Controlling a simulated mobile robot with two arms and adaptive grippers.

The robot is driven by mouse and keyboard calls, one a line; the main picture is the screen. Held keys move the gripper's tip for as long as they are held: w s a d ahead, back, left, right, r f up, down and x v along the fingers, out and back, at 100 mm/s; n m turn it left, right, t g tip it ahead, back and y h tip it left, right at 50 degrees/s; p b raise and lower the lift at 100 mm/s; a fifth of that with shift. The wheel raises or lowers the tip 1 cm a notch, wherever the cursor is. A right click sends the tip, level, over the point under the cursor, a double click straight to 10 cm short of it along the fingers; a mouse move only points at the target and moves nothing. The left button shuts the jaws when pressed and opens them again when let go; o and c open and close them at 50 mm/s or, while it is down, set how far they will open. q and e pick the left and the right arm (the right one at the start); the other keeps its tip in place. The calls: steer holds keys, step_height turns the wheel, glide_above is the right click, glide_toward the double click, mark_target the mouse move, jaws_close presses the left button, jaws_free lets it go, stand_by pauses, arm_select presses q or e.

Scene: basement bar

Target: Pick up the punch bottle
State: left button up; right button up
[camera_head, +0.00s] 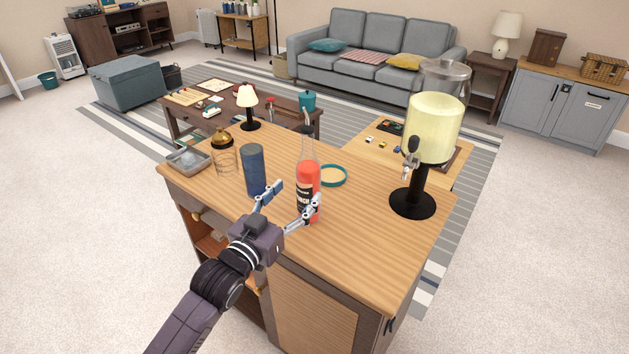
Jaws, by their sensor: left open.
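The punch bottle (308,176) is clear glass with red liquid and a black label. It stands upright on the wooden bar counter (360,249), near its middle. My left gripper (293,200) is open, low over the counter at the near side of the bottle. One finger is just in front of the bottle's lower part and the other is to its left, near the blue cylinder. I cannot tell whether a finger touches the bottle. My right gripper does not show.
A blue cylinder (254,170) stands close left of the bottle. A teal-rimmed round coaster (333,176) lies behind right. A drink dispenser (433,130) stands at the right.

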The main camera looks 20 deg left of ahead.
mark_target(303, 186)
arm_select(q)
steer(key=shift+w+d+r, duration=0.15)
steer(key=shift+w, duration=0.4)
steer(key=shift+w+d+r, duration=0.15)
steer(key=shift+w, duration=0.4)
steer(key=w, duration=0.1)
steer(key=w+p, duration=0.1)
steer(key=w, duration=0.1)
steer(key=shift+w+d+f, duration=0.1)
steer(key=shift+w+d, duration=0.2)
steer(key=shift+d, duration=0.1)
steer(key=shift+w, duration=0.2)
jaws_close()
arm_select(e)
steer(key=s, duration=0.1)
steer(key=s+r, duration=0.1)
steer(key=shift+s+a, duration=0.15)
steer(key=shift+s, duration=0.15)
